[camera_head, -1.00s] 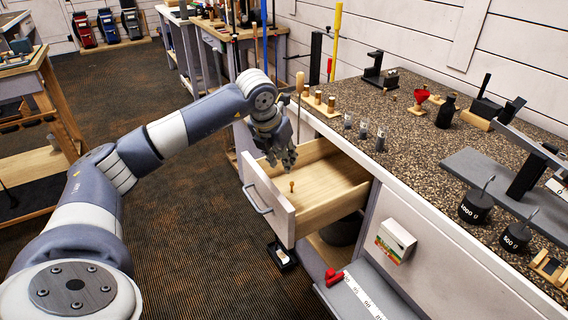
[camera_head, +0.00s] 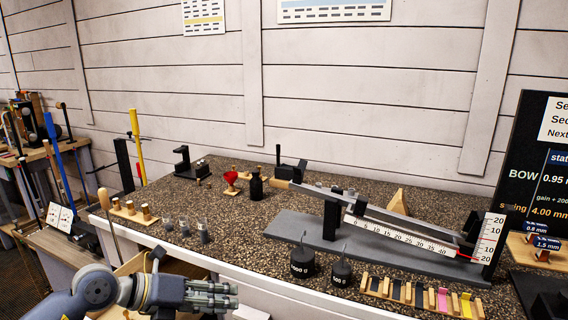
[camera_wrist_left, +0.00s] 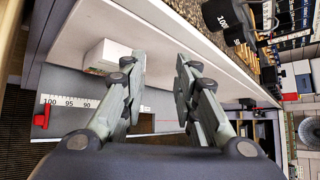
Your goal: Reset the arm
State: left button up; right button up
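My left gripper (camera_head: 236,294) is at the bottom of the head view, in front of the bench's front edge, pointing right. In the left wrist view (camera_wrist_left: 158,72) its two fingers stand apart with nothing between them, so it is open and empty. The wooden drawer (camera_head: 165,264) under the bench top is mostly hidden behind my left arm; a part of its pale inside shows. My right gripper is in neither view.
A white box (camera_wrist_left: 107,56) is on the bench front.

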pick_arm(q)
jog(key=s+d+r+n+t+h, duration=0.2)
jog(key=d+r+h, duration=0.3)
jog(key=d+r, duration=0.15)
notch_tip(320, 180, up, 5)
jog(key=a+n+t, duration=0.2)
jog(key=n+t, duration=0.7)
jog(key=n, duration=0.2)
jog(key=s+a+f+n+g+y, duration=0.2)
jog(key=s+a+f+n+y, duration=0.1)
jog(key=a+f+n+y, duration=1.25)
jog(key=s+d+f+n+g, duration=0.25)
jog(key=s+f+g, duration=0.35)
jog(key=s+f, duration=0.45)
jog(key=s+d+f+n+g, duration=0.2)
jog(key=s+f+n+g, duration=0.35)
jog(key=s, duration=0.85)
notch_tip(320, 180, down, 26)
jog(key=s+f+m+g+p, duration=0.1)
jog(key=s+p, duration=0.1)
jog(key=p, duration=0.1)
jog(key=s+a+f+g+p, duration=0.1)
jog(key=s+a+f+p, duration=0.1)
jog(key=s+f, duration=1)
jog(key=s+a, duration=0.1)
jog(key=s, duration=0.3)
jog(key=shift+s+f, duration=0.15)
jog(key=shift+f, duration=0.15)
